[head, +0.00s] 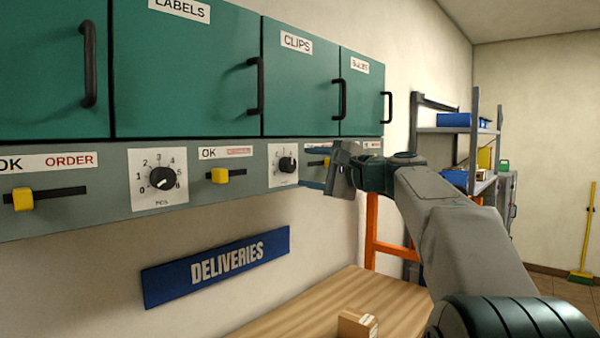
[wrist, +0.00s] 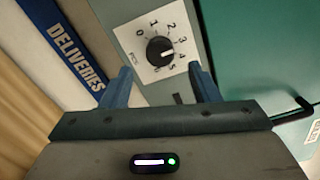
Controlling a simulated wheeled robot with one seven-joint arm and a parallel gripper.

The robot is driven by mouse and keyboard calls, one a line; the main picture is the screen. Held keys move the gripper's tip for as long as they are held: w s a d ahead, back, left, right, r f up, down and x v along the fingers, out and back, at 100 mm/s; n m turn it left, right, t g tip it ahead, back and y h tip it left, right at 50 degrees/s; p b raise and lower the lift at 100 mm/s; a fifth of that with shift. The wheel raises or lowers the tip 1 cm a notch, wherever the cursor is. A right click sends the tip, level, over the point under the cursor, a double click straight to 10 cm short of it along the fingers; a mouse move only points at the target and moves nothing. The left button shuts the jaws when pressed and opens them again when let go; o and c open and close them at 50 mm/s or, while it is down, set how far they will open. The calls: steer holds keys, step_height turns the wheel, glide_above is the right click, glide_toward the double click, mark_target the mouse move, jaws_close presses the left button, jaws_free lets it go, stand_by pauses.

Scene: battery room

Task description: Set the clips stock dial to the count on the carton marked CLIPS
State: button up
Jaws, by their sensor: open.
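The clips stock dial (head: 287,165) is a black knob on a white plate, set in the grey rail below the green CLIPS door (head: 300,84). In the wrist view the dial (wrist: 160,51) has numbers around it, and its white pointer mark points close to 4. My gripper (head: 328,170) is to the right of the dial in the head view. In the wrist view my gripper (wrist: 160,75) is open and empty, its blue fingers apart, with the dial ahead between and beyond the tips. A small brown carton (head: 357,323) is on the wooden table; its marking is not readable.
A similar dial (head: 161,178) sits farther left, with yellow sliders (head: 221,176) along the rail. Door handles (head: 338,99) stick out above. A blue DELIVERIES sign (head: 217,267) hangs below. The wooden table (head: 290,315) is under it.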

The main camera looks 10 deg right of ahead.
steer(key=b+v, duration=0.1)
steer(key=v, duration=0.8)
steer(key=shift+s+d, duration=0.15)
steer(key=shift+s, duration=0.1)
